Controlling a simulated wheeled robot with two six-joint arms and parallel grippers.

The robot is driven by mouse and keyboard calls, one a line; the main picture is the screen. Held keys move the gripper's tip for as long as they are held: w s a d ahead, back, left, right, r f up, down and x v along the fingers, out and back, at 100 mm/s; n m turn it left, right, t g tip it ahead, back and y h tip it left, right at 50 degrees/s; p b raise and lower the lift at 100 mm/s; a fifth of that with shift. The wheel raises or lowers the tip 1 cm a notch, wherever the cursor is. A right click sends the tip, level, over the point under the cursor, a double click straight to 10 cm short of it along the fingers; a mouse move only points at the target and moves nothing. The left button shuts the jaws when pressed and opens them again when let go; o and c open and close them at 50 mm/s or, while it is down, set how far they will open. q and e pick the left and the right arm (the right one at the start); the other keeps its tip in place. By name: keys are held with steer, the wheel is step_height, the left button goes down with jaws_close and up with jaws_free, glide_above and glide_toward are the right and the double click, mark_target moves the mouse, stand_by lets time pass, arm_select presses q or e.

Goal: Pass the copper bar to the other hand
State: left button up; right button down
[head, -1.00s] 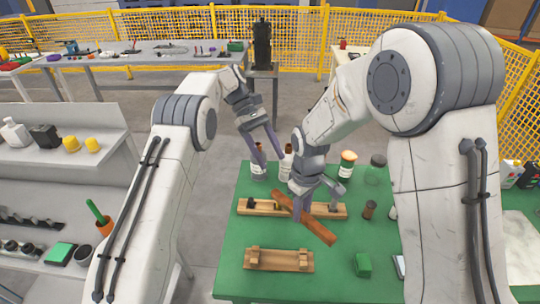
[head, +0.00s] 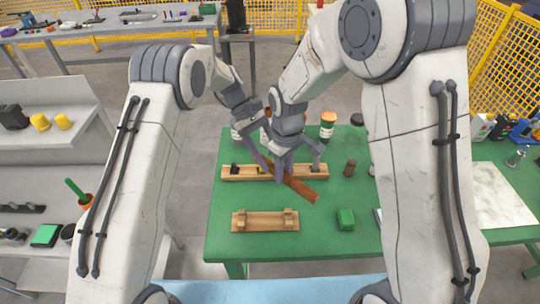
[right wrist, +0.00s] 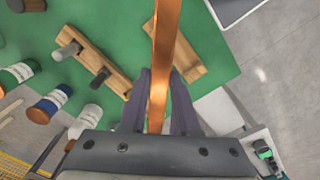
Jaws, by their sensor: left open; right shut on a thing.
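The copper bar (head: 303,191) is held above the green table, tilted down to the right in the head view. In the right wrist view the copper bar (right wrist: 162,60) runs lengthwise between the two fingers of my right gripper (right wrist: 160,105), which is shut on it. My right gripper (head: 284,168) also shows in the head view, hiding part of the bar. My left gripper (head: 262,158) is open, close beside the right one near the bar's upper-left end. Overlapping fingers hide whether it touches the bar.
Two wooden holders stand on the green table (head: 375,235): one (head: 232,173) behind the bar, one (head: 265,222) nearer me. A green block (head: 345,218) lies to the right. Bottles and jars, one with an orange lid (head: 328,122), stand at the back.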

arm_select(q)
steer(key=shift+d, duration=0.1)
jaws_close()
steer(key=shift+d, duration=0.15)
arm_select(e)
steer(key=shift+a, duration=0.15)
stand_by(0.9)
steer(key=c, duration=0.6)
jaws_free()
steer(key=shift+o, duration=0.2)
steer(key=shift+r, duration=0.1)
